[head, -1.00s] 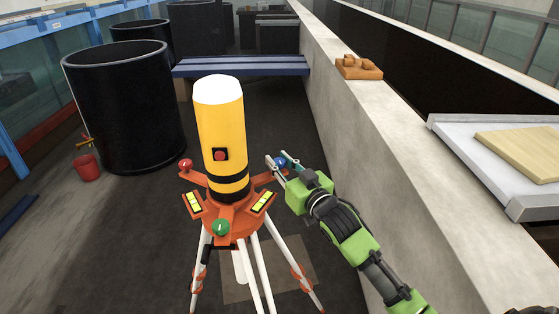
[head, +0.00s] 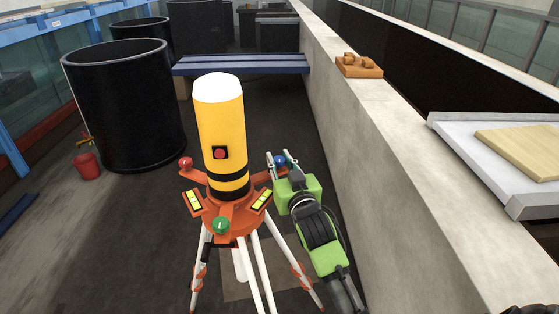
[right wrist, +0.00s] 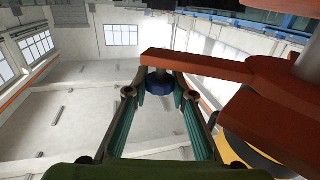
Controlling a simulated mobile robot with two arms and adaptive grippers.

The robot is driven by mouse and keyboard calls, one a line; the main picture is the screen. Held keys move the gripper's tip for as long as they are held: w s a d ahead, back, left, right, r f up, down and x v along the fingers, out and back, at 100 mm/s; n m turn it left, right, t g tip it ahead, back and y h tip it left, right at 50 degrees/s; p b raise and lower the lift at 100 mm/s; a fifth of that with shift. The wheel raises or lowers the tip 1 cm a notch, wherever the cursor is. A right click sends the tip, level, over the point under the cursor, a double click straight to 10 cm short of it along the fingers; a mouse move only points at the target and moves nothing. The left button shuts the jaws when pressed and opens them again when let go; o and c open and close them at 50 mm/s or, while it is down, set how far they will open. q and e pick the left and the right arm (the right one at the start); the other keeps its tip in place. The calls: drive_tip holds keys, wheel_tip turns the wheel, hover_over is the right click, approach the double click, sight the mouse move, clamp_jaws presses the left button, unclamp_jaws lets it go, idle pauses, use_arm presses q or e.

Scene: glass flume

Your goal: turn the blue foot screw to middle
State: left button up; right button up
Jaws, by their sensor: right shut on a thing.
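The blue foot screw (head: 279,160) sits at the end of the right arm of an orange tripod base (head: 232,217). My right gripper (head: 280,164) is shut on it, one finger on each side. In the right wrist view the blue screw (right wrist: 160,83) hangs under an orange arm (right wrist: 195,66) between the two fingertips. A green screw (head: 220,225) is at the front of the base and a red screw (head: 185,163) at the left. The yellow instrument (head: 221,125) with a white top stands upright on the base. My left gripper is not in view.
White tripod legs (head: 262,270) spread below the base. A concrete wall (head: 372,150) runs along the right, with an orange block tray (head: 358,66) on top. A black barrel (head: 125,105) and a red bucket (head: 87,166) stand at the left.

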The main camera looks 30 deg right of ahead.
drive_tip(key=shift+r, duration=0.15)
drive_tip(key=o, duration=1.1)
drive_tip(key=shift+w, duration=0.1)
drive_tip(key=s, duration=0.4)
drive_tip(key=s+a, duration=0.1)
drive_tip(key=s, duration=0.3)
drive_tip(key=s+a, duration=0.1)
drive_tip(key=s, duration=0.2)
drive_tip(key=shift+s+a, duration=0.1)
drive_tip(key=shift+s, duration=0.3)
drive_tip(key=shift+f, duration=0.2)
